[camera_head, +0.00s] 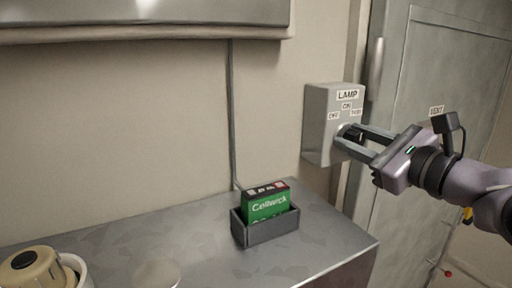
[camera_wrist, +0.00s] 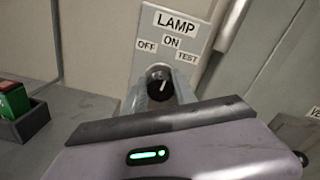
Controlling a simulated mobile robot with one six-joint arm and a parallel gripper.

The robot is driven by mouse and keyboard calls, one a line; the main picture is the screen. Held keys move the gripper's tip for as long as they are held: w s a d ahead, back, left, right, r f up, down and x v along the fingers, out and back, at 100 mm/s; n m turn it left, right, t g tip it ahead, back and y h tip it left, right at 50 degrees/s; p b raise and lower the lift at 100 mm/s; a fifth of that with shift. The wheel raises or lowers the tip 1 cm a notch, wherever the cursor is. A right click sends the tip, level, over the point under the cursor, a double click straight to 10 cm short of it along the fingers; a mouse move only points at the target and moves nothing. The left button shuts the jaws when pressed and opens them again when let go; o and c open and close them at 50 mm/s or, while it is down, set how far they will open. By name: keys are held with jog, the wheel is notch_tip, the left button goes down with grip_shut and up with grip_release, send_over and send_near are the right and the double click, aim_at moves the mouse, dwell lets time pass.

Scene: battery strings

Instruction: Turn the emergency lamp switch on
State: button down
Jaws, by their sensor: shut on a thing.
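The grey lamp switch box (camera_head: 318,126) is on the wall beside the door, labelled LAMP, OFF, ON and TEST. It also fills the upper middle of the wrist view (camera_wrist: 187,22). Its black round knob (camera_wrist: 158,92) has a white mark pointing up and slightly right, roughly toward the ON label (camera_wrist: 171,42); the exact angle is hard to tell. My gripper (camera_head: 350,138) reaches in from the right, and its two fingers are shut on the knob, one on each side. The fingers partly hide the knob in the head view.
A green battery (camera_head: 267,204) sits in a dark holder (camera_head: 266,232) on the metal counter (camera_head: 325,220) below the box. A cable runs down the wall behind it. A beige-capped object (camera_head: 32,268) stands at lower left. A grey door (camera_head: 425,75) is at right.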

jog(key=shift+n+b, duration=0.5)
jog(key=shift+b, duration=0.05)
jog(key=c, duration=1)
grip_release()
jog(key=b+v, duration=0.2)
jog(key=v, duration=1.5)
jog(key=shift+s+d+f, duration=0.1)
jog(key=shift+s, duration=0.1)
